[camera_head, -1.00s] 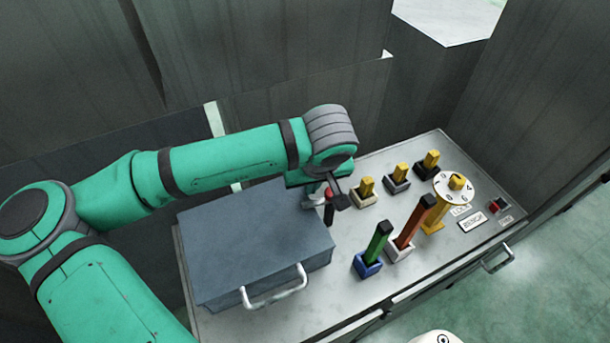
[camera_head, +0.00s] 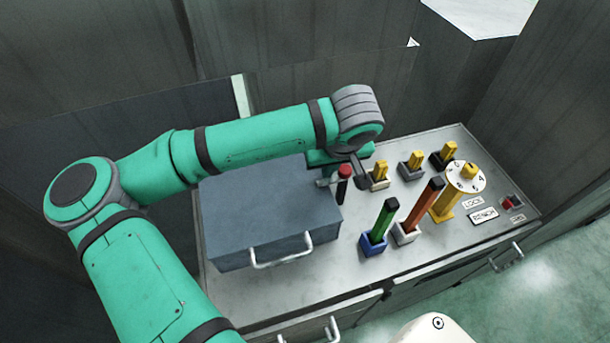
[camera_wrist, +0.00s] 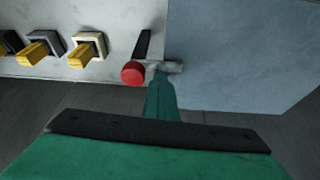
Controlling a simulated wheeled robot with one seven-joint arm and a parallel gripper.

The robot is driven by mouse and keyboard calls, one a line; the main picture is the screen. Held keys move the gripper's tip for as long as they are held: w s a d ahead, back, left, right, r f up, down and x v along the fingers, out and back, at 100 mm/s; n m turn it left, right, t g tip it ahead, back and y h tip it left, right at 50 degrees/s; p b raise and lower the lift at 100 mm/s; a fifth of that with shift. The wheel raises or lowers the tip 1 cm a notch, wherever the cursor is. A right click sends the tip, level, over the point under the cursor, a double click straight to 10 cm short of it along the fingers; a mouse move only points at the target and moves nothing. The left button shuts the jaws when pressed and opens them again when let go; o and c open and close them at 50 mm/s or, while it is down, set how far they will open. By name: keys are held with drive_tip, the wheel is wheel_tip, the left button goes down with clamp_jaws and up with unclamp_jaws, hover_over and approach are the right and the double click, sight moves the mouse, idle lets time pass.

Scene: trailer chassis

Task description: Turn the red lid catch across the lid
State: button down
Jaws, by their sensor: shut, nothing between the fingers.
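The lid catch has a red knob (camera_head: 345,170) and a dark bar, beside the right edge of the blue-grey lid (camera_head: 262,215). In the wrist view the red knob (camera_wrist: 132,74) is left of the lid (camera_wrist: 235,60), with the dark bar running up behind it. My gripper (camera_head: 326,182) is shut and holds nothing. Its pale tips are close beside the catch on the lid side. In the wrist view my gripper tips (camera_wrist: 165,68) lie right of the knob; I cannot tell whether they touch it. My arm's end partly hides this area in the head view.
Right of the catch stand several yellow toggles (camera_head: 410,163), a green lever (camera_head: 381,222), an orange lever (camera_head: 418,210) and a numbered dial (camera_head: 466,177). The lid's handle (camera_head: 281,252) faces the front. Dark walls stand behind the bench (camera_head: 290,296).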

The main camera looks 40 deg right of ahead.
drive_tip(key=shift+s+d+f, duration=0.15)
drive_tip(key=shift+s+d, duration=0.05)
drive_tip(key=shift+s, duration=0.55)
drive_tip(key=shift+w+a+f, duration=0.1)
drive_tip(key=shift+w+a, duration=0.25)
drive_tip(key=shift+a, duration=0.25)
drive_tip(key=shift+w, duration=0.1)
drive_tip(key=shift+w+d, duration=0.2)
drive_tip(key=shift+w, duration=0.05)
drive_tip(key=w+r, duration=0.1)
drive_tip(key=r, duration=0.3)
drive_tip(key=w+r, duration=0.1)
drive_tip(key=r, duration=0.1)
drive_tip(key=shift+w+r, duration=0.15)
drive_tip(key=shift+w, duration=0.15)
drive_tip(key=r, duration=0.1)
drive_tip(key=s+r, duration=0.2)
drive_tip(key=shift+d+r, duration=0.15)
drive_tip(key=shift+r, duration=0.25)
